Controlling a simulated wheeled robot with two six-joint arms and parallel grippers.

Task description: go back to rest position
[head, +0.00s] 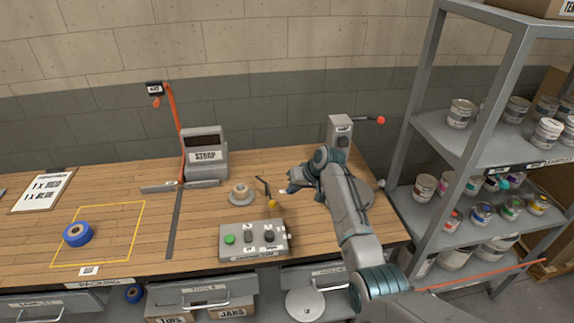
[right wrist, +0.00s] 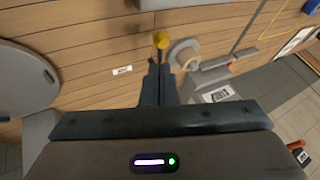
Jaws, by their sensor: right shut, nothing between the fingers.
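My right gripper (head: 285,190) is at the end of my right arm, which reaches over the wooden bench (head: 120,190) from the lower right. In the right wrist view its dark fingers (right wrist: 160,70) are together with nothing between them. A yellow knob (head: 271,204) on a dark lever is just left of the fingertips in the head view. It also shows just beyond them in the right wrist view (right wrist: 161,40). I cannot tell whether they touch. My left gripper is not in view.
A control box (head: 253,255) with a green button stands at the bench front. A tape roll (head: 241,195) and a grey labelled machine (head: 205,155) are to the left. A blue roll (head: 77,234) lies inside a yellow outline. A can-filled shelf rack (head: 425,120) stands at the right.

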